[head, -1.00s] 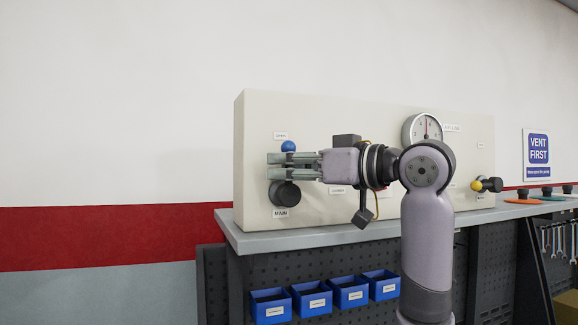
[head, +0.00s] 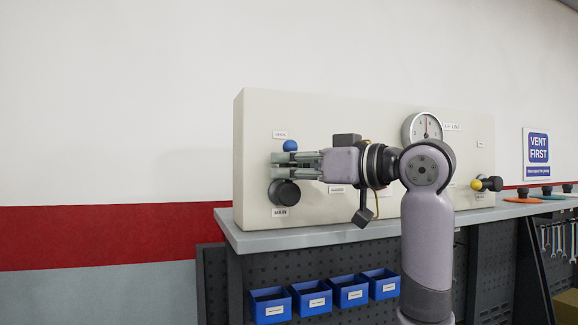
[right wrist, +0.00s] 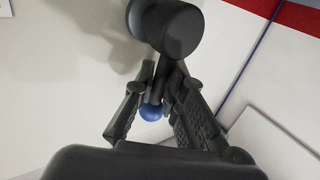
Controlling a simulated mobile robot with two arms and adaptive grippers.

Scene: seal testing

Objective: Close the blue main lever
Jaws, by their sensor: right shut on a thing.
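The blue main lever has a blue ball knob (head: 290,146) at the top, just under the OPEN label. Its dark round hub (head: 285,193) sits on the panel above the MAIN label. The lever stands about upright from the hub. My right gripper (head: 282,165) reaches in from the right and is shut on the lever's stem, between knob and hub. The right wrist view shows the stem between the two fingers, with the blue knob (right wrist: 151,113) on the palm side and the hub (right wrist: 168,25) past the fingertips. My left gripper is not in view.
The cream panel (head: 370,110) stands on a grey bench (head: 320,236). A gauge (head: 423,129) and a yellow-knobbed lever (head: 477,185) are on the panel to the right. Blue bins (head: 310,299) hang below. The space left of the panel is clear.

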